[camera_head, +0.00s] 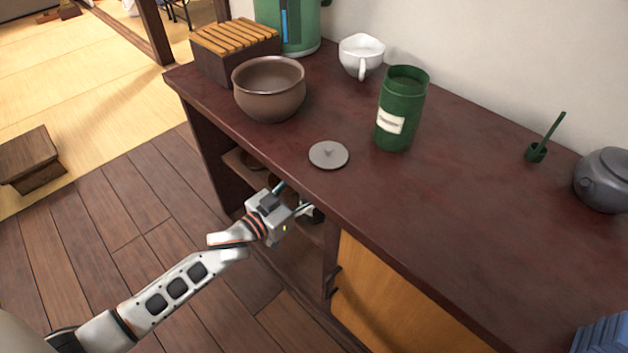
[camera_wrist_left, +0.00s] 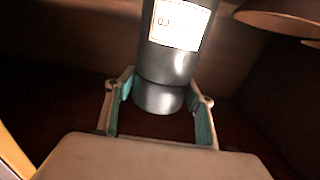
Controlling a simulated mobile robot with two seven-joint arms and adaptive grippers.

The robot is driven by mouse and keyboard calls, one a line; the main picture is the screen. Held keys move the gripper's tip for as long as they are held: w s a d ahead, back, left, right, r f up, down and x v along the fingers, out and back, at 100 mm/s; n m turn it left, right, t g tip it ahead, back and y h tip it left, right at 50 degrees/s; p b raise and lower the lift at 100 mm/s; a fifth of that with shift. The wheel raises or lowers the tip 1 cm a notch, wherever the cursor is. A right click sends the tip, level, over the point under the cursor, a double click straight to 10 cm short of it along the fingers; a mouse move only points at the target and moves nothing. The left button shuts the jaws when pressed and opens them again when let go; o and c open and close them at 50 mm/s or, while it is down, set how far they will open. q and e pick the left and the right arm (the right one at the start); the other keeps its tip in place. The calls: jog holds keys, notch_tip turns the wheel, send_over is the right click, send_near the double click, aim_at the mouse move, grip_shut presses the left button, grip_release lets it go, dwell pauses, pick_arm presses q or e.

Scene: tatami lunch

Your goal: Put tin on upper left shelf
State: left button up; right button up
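A dark grey tin (camera_wrist_left: 162,98) with a pale label stands out in the left wrist view, inside a dark brown shelf space. My left gripper's (camera_wrist_left: 160,100) two teal-padded fingers are on either side of it. The fingertips lie close to its sides, and I cannot tell whether they press on it. In the head view my left gripper (camera_head: 291,199) reaches into the open left shelves (camera_head: 240,160) under the counter's front edge. The tin is mostly hidden there. My right gripper is not in view.
On the dark counter (camera_head: 470,190) stand a brown pot (camera_head: 268,100), a grey lid (camera_head: 328,155), a green labelled canister (camera_head: 399,115) and a white cup (camera_head: 360,60). A brown bowl (camera_wrist_left: 285,18) is beside the tin. An orange door panel (camera_head: 395,305) is right of the open shelves.

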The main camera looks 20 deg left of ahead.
pick_arm(q)
jog(key=shift+o, duration=1.3)
jog(key=shift+r, duration=0.1)
jog(key=shift+s+r, duration=0.1)
jog(key=shift+s, duration=0.05)
jog(key=p+v, duration=0.2)
jog(key=v, duration=0.9)
jog(key=shift+s+a, duration=0.15)
jog(key=shift+s, duration=0.25)
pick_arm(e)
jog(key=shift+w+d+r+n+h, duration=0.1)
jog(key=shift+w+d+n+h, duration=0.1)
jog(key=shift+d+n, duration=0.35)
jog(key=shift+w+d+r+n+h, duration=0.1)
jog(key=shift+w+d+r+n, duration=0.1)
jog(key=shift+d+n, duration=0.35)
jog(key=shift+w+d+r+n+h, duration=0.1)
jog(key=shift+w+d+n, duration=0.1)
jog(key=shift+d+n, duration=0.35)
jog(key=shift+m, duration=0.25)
